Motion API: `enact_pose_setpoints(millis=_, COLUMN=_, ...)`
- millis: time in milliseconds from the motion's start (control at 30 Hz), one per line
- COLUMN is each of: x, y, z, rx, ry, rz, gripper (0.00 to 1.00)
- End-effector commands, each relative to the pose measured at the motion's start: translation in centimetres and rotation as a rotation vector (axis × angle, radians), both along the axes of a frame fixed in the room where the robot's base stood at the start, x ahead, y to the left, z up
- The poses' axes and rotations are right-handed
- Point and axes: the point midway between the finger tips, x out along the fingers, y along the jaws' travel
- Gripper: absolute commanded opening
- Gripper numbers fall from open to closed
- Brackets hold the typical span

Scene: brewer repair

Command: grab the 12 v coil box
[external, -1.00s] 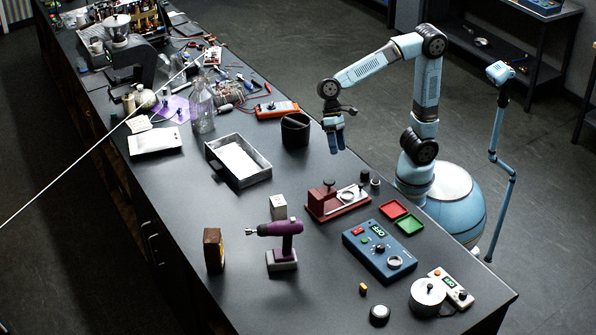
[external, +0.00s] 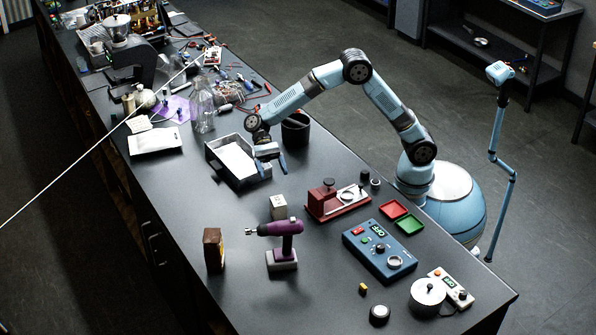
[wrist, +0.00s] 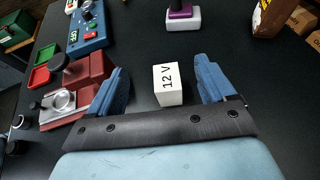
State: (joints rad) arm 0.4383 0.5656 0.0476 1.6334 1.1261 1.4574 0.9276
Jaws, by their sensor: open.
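The 12 V coil box (external: 278,206) is a small white cube standing on the dark bench, behind the purple drill. In the wrist view the box (wrist: 168,86) shows "12 V" on its face and lies between the two blue fingers in the picture. My gripper (external: 271,168) is open and empty above the bench, beside the right end of the metal tray and farther back than the box. In the wrist view my gripper (wrist: 160,88) has its fingers spread wide, with the box apart from both.
Bare bench surrounds the coil box.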

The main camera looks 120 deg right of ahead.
Motion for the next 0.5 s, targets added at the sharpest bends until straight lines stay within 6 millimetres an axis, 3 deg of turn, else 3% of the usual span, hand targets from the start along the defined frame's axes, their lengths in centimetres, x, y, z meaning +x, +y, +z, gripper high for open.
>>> enact_pose_setpoints(millis=167, x=0.3, y=-0.2, z=-1.5, rx=0.012, ry=0.009, rz=-0.008, gripper=0.83)
enact_pose_setpoints(millis=500, x=0.2, y=-0.2, z=-7.3, rx=0.011, ry=0.009, rz=-0.007, gripper=0.83)
